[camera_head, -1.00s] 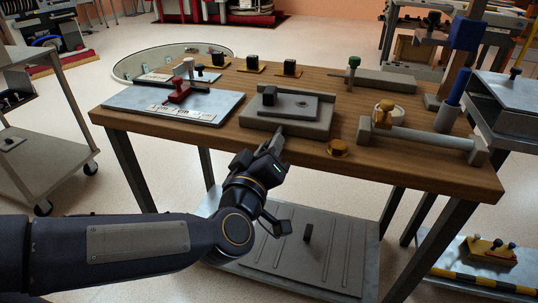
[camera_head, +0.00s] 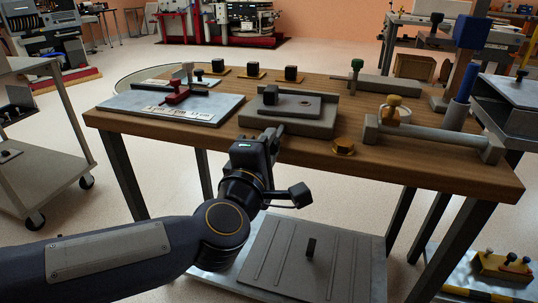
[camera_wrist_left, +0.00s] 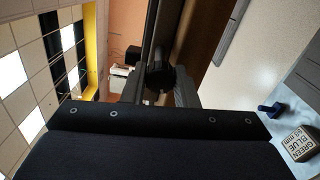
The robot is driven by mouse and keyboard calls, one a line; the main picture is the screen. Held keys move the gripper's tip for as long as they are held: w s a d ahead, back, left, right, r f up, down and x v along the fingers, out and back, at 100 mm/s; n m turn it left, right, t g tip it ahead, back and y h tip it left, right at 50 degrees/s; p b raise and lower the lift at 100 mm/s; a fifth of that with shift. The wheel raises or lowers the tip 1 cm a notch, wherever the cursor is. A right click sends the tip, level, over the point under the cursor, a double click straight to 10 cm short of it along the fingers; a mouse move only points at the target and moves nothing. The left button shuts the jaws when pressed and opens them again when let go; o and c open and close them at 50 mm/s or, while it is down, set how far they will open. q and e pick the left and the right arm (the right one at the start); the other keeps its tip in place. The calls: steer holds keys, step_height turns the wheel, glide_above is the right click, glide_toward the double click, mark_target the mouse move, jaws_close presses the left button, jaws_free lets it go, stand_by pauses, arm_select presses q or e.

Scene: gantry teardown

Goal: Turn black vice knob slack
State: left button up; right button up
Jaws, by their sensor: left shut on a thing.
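The grey vice (camera_head: 315,127) sits at the front edge of the wooden bench, with a black block on its top plate. My left gripper (camera_head: 277,131) reaches up to the front face of the vice from below. In the left wrist view, its two grey fingers (camera_wrist_left: 160,88) are shut on the dark round black vice knob (camera_wrist_left: 160,72), one finger on each side. In the head view the knob is hidden behind the fingers and wrist. My right gripper is not in view.
A metal plate (camera_head: 150,106) with a red clamp lies to the left. A grey bar fixture (camera_head: 430,137) stands right. The lower shelf (camera_head: 340,260) lies under my arm.

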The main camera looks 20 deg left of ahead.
arm_select(q)
steer(key=n, duration=0.1)
steer(key=n+b, duration=0.1)
steer(key=n, duration=0.1)
steer(key=shift+f, duration=0.25)
steer(key=n+b, duration=0.1)
steer(key=n, duration=0.1)
steer(key=shift+n, duration=0.3)
steer(key=n, duration=0.3)
steer(key=shift+n+b, duration=0.3)
steer(key=n, duration=0.4)
steer(key=shift+d, duration=0.1)
steer(key=shift+n, duration=0.3)
steer(key=o, duration=1)
steer(key=shift+r, duration=0.1)
